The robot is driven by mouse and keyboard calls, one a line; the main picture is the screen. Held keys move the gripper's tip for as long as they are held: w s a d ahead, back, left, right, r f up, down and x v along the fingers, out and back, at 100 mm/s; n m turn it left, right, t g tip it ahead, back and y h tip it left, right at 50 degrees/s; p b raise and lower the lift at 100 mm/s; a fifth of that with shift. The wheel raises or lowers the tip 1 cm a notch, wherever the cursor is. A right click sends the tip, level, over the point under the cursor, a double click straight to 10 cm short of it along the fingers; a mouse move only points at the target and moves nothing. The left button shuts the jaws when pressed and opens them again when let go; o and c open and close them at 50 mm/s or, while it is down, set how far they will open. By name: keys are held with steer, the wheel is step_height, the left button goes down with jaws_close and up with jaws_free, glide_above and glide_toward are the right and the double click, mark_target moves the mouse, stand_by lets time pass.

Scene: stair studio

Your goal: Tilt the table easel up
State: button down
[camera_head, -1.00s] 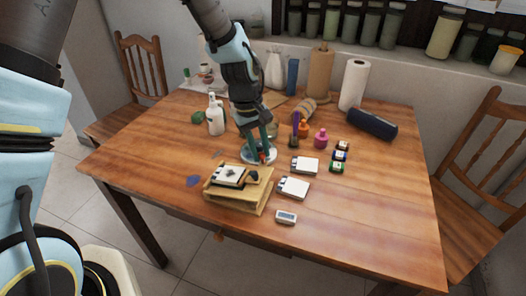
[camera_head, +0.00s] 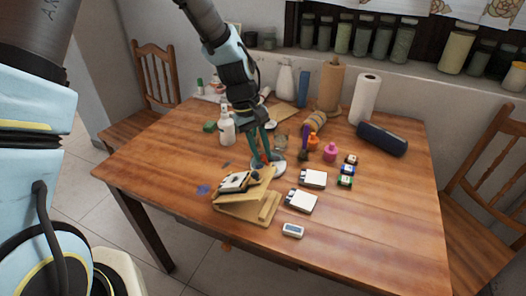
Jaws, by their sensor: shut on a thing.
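The wooden table easel (camera_head: 232,199) sits near the front edge of the table. Its top panel is tilted up from its base (camera_head: 262,212), leaving a wedge-shaped gap. A small white pad with a dark mark (camera_head: 235,181) rests on the panel. My gripper (camera_head: 264,166) reaches down from behind and is shut at the panel's raised back edge. The exact contact is small and partly hidden. A round white dish (camera_head: 277,168) lies behind the easel, beside my gripper.
Two white pads (camera_head: 301,201) and a small device (camera_head: 292,230) lie to the right. Paint jars (camera_head: 346,169), pink and orange bottles (camera_head: 330,154) and a white bottle (camera_head: 227,127) stand farther back. The table's right side (camera_head: 385,215) is clear.

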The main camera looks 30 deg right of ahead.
steer(key=shift+w+a+f, duration=0.2)
steer(key=shift+w+a, duration=0.2)
steer(key=c, duration=0.9)
jaws_free()
steer(key=shift+c, duration=0.2)
steer(key=shift+o, duration=1)
steer(key=shift+d, duration=0.1)
steer(key=shift+r, duration=0.2)
steer(key=b+v, duration=0.2)
steer(key=v, duration=0.8)
steer(key=shift+r, duration=0.3)
